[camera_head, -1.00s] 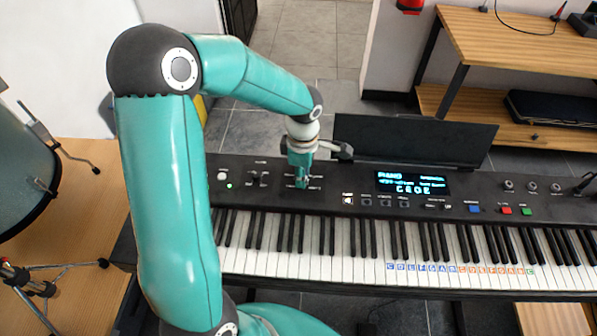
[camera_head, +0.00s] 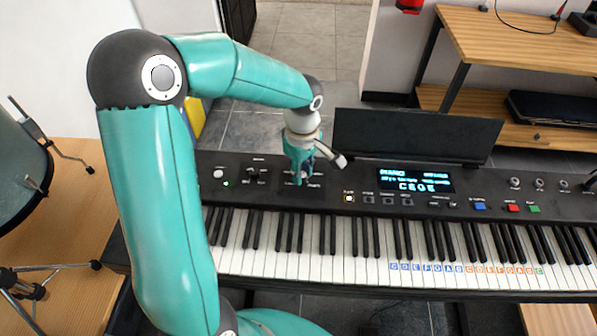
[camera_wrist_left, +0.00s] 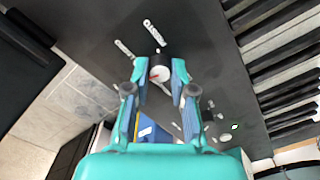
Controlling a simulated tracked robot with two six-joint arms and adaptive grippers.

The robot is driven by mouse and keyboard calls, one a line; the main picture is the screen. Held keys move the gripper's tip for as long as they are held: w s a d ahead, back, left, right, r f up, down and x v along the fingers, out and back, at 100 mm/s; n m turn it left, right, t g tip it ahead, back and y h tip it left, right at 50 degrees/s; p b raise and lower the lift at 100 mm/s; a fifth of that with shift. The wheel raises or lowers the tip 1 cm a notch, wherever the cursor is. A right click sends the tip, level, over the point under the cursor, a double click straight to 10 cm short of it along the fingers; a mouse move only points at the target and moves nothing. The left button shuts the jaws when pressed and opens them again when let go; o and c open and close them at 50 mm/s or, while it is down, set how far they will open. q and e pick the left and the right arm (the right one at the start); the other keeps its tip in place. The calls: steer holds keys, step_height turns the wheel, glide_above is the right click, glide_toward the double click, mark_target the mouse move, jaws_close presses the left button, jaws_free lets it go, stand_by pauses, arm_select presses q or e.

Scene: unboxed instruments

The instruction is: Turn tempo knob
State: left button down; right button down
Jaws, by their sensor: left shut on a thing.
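The keyboard (camera_head: 222,192) stands across the middle of the head view, its control panel behind the keys. My left gripper (camera_head: 300,178) reaches down onto the left part of this panel. White panel labels lie near the knob, too blurred to read here. In the head view the fingers hide the knob. My right gripper is not in view.
A lit display (camera_head: 415,181) sits right of my gripper on the panel, with a black music stand (camera_head: 415,136) behind it. A drum (camera_head: 18,160) stands at the far left. A wooden shelf (camera_head: 520,45) stands at the back right.

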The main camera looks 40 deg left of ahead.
arm_select(q)
steer(key=m, duration=0.2)
steer(key=m+b, duration=0.1)
steer(key=m, duration=0.1)
steer(key=shift+d+f+m, duration=0.15)
steer(key=shift+d+m, duration=0.05)
steer(key=shift+m, duration=0.1)
steer(key=shift+s+m+b, duration=0.1)
steer(key=shift+m+b, duration=0.2)
steer(key=shift+m, duration=1.5)
steer(key=c, duration=1)
jaws_free()
steer(key=shift+r, duration=0.2)
